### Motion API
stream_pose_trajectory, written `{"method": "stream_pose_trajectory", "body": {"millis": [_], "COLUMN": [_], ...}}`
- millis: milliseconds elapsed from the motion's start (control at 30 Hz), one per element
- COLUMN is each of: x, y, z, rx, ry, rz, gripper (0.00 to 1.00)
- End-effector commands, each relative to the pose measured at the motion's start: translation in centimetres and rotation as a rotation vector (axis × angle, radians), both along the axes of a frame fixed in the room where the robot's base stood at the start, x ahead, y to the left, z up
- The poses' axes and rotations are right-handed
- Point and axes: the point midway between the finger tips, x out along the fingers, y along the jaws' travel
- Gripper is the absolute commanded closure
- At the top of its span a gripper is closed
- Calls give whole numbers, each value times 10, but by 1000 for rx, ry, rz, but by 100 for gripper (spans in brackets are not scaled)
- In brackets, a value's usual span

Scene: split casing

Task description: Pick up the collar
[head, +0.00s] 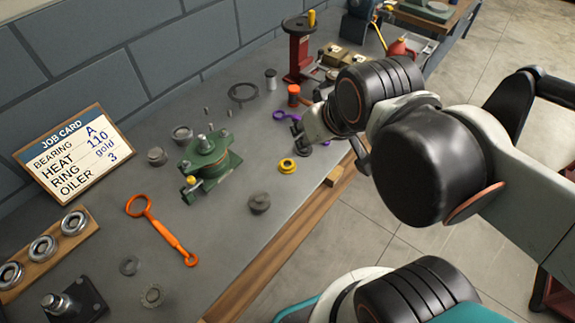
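I cannot tell for certain which part is the collar. Several small round metal parts lie on the grey workbench: a ribbed grey one (259,203) near the front edge, a toothed ring (152,295) lower down, a grey one (157,156) and another (182,132) left of the green casing (207,165). A gold flanged ring (287,166) lies near the bench edge. My gripper (310,132) is over the bench's right part, beyond the gold ring and beside a purple tool (288,116). My own arm partly hides it; whether its fingers are open does not show.
An orange ring-ended tool (162,231) lies left of centre. A red press stand (298,50) rises at the back. A wooden rack (43,250) holds bearings at left, below the job card (72,150). The bench's front edge runs diagonally.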

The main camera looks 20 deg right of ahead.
Motion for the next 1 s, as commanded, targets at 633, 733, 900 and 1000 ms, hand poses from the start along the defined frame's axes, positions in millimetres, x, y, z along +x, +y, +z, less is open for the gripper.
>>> {"method": "stream_pose_trajectory", "body": {"millis": [633, 733, 900, 1000], "x": [89, 103, 123, 130], "y": [3, 3, 4, 5], "z": [-41, -55, -81, -94], "rx": [-168, -183, -199, -203], "ry": [363, 420, 508, 545], "rz": [381, 449, 559, 609], "gripper": [31, 31, 31, 31]}}
